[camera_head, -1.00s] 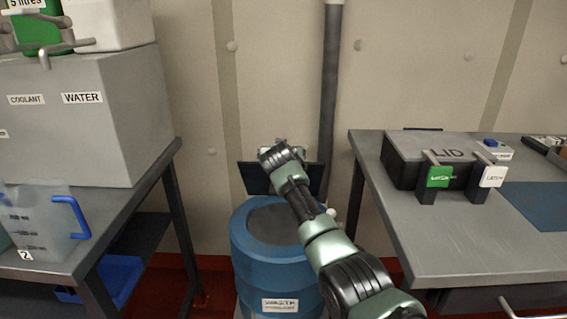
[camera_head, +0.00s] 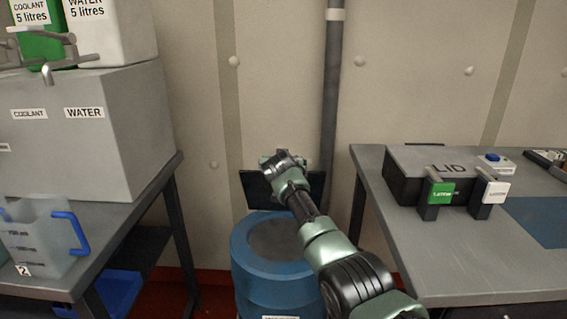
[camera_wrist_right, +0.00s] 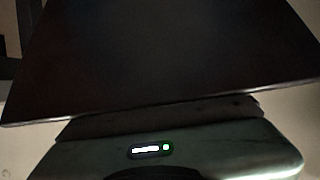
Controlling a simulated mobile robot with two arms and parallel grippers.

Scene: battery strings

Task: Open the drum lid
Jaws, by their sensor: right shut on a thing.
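The blue drum (camera_head: 244,262) stands on the floor between two tables, its round top showing a dark grey centre. The drum lid (camera_head: 256,190), a dark flat panel, stands raised and roughly upright behind the drum top. My right gripper (camera_head: 283,164) is at the lid, at the end of my arm reaching across the drum. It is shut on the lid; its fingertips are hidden. In the right wrist view the dark lid (camera_wrist_right: 175,60) fills most of the picture. My left gripper is not in view.
The left table (camera_head: 80,255) holds a grey tank (camera_head: 110,140) and a jug with a blue handle (camera_head: 35,240). A vertical pipe (camera_head: 334,100) runs down the wall behind the lid.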

